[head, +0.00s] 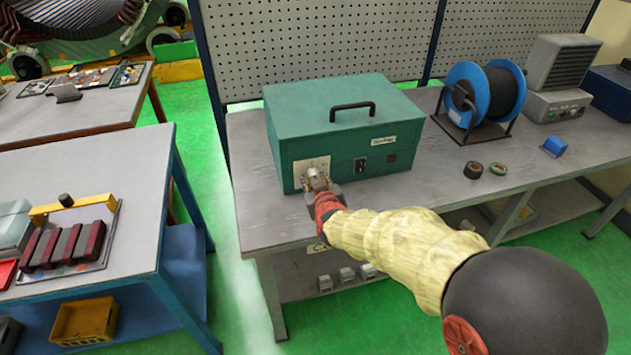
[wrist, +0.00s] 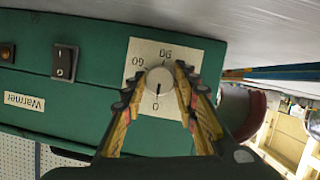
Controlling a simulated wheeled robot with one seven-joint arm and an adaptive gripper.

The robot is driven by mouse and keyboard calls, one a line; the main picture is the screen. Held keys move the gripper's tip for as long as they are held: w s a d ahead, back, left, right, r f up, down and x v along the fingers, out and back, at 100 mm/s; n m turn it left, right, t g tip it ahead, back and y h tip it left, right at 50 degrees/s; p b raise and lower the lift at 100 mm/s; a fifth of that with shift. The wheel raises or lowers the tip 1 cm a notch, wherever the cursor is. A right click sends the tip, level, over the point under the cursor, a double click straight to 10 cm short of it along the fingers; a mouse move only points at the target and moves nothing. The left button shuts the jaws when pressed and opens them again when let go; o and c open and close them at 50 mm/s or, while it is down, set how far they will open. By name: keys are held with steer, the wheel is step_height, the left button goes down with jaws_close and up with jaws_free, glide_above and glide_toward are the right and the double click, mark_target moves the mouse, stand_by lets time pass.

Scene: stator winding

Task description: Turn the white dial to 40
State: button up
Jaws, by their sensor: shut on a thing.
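The green warmer box (head: 330,118) stands on the grey bench, with a handle on its lid. The white dial (wrist: 158,80) sits on a pale scale plate (wrist: 145,48) on its front. In the wrist view a dark pointer line on the dial points at or close to the 0 mark. Other figures on the plate look like 60 and 90. My gripper (wrist: 157,84) has one finger on each side of the dial and is shut on it. In the head view my gripper (head: 320,184) is at the box's lower left front and covers most of the dial.
A black switch (wrist: 64,62) and a "Warmer" label (wrist: 24,101) are beside the dial plate. A blue cable reel (head: 484,92), two tape rolls and a grey heater-like unit (head: 562,70) stand to the right. The bench (head: 440,185) front is mostly clear. A side table (head: 128,215) stands left.

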steer(key=shift+f+b, duration=0.1)
steer(key=shift+b, duration=0.4)
steer(key=shift+c, duration=0.2)
steer(key=shift+m+y+b, duration=0.3)
steer(key=shift+m+b, duration=0.2)
steer(key=shift+m, duration=0.1)
steer(key=shift+d+m+g+y, duration=0.15)
steer(key=shift+m+g+y, duration=0.15)
steer(key=shift+m+y, duration=0.25)
steer(key=m+p, duration=0.1)
steer(key=p, duration=0.1)
steer(key=m+y+p, duration=0.1)
steer(key=p, duration=0.2)
steer(key=shift+r+m+y, duration=0.25)
steer(key=shift+m, duration=0.1)
steer(key=m+y+p, duration=0.1)
steer(key=p, duration=0.1)
steer(key=m+y+p, duration=0.1)
steer(key=m+p, duration=0.1)
steer(key=shift+d+f+p, duration=0.1)
steer(key=shift+f+p, duration=0.15)
steer(key=shift+p, duration=0.05)
steer(key=o, duration=1.2)
steer(key=shift+w, duration=0.1)
steer(key=shift+c, duration=0.2)
